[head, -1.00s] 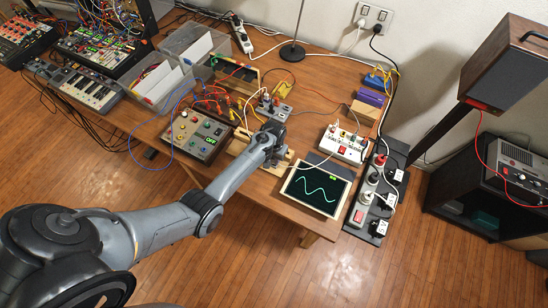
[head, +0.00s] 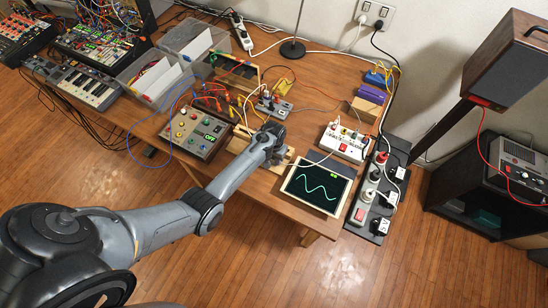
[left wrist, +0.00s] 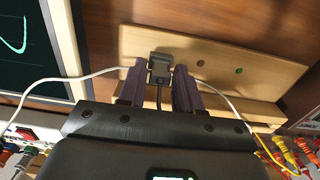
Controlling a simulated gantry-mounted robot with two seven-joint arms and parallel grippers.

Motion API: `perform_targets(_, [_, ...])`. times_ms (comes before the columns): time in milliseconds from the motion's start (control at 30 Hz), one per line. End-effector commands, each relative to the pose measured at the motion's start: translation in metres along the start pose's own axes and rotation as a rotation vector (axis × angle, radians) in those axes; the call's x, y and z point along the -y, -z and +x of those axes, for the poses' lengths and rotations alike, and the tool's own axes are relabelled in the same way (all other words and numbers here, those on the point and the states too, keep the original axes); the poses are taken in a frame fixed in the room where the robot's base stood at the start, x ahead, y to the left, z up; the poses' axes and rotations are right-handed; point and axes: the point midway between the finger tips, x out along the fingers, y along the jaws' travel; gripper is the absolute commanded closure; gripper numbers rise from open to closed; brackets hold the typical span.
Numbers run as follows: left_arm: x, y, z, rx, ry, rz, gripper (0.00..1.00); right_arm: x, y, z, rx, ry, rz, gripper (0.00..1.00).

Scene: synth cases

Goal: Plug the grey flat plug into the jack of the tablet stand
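My left gripper (head: 274,157) is over the pale wooden tablet stand (head: 239,144) in the head view, where the wrist hides its fingertips. In the left wrist view the gripper (left wrist: 160,74) has its two dark fingers close against both sides of the grey flat plug (left wrist: 160,67). A dark lead runs from the plug back between the fingers. The plug's front end is at the wooden stand (left wrist: 270,75), which shows a dark hole and a green dot. The jack is not clear behind the plug, and I cannot tell whether the plug is in it. My right gripper is not in view.
A screen with a green wave (head: 318,188) lies right of the gripper. A grey knob box (head: 196,131) is to the left. A white cable (left wrist: 85,76) passes close by the fingers.

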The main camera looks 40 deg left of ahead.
Motion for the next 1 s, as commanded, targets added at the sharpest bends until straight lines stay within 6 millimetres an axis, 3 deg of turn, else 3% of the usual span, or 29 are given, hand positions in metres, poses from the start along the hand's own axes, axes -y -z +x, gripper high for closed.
perform_targets(33, [0.000, 0.000, -0.001, 0.000, 0.000, 0.000, 0.58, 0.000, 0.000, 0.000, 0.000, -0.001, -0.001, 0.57])
perform_targets(100, [0.000, 0.000, -0.001, 0.000, 0.000, 0.000, 0.48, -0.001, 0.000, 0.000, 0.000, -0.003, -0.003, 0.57])
perform_targets(467, [0.000, 0.000, -0.004, 0.000, 0.000, 0.000, 0.48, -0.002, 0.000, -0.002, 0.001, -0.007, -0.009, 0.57])
perform_targets(667, [0.000, 0.001, -0.027, -0.003, 0.000, 0.000, 0.48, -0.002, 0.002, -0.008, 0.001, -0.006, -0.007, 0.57])
perform_targets(1000, [0.000, 0.000, -0.083, -0.002, 0.000, 0.000, 0.48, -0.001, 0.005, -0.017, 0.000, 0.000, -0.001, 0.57])
